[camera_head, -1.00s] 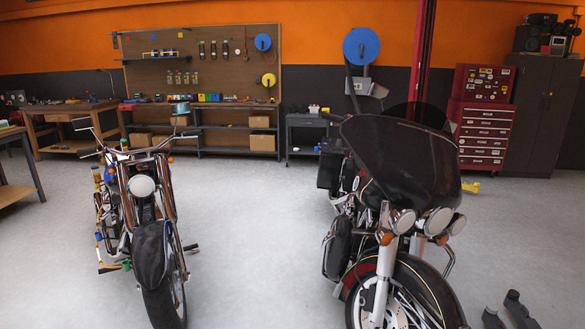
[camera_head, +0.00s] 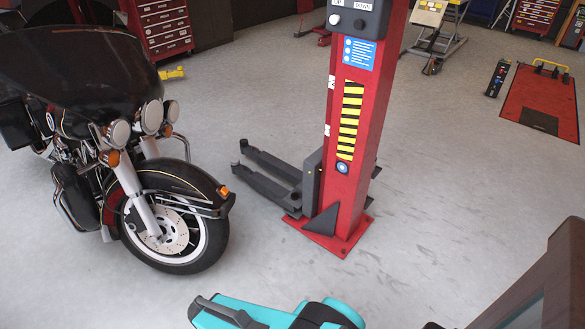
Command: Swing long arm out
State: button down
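A red lift post (camera_head: 352,130) stands upright on a red base plate (camera_head: 342,240) bolted to the floor. Two dark lift arms reach low over the floor from its left side, almost parallel and close together. The farther arm (camera_head: 270,162) and the nearer arm (camera_head: 262,184) both point left toward the motorcycle, with round pads at their tips. I cannot tell which is the long one. Short dark parts show right of the post. A control box (camera_head: 357,18) with an UP/DOWN label is on the post.
A black motorcycle (camera_head: 178,190) stands left of the arms, its front wheel apart from them. A brown-grey structure (camera_head: 545,290) fills the lower right corner. A red floor plate (camera_head: 540,100) lies far right. Floor right of the post is clear.

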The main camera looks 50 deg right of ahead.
aim_at(287, 172)
jog(key=u, duration=0.7)
jog(key=k, duration=0.1)
jog(key=z, duration=2.35)
jog(key=k, duration=0.85)
jog(key=u, duration=0.15)
jog(key=i, duration=0.85)
jog(key=z, duration=0.05)
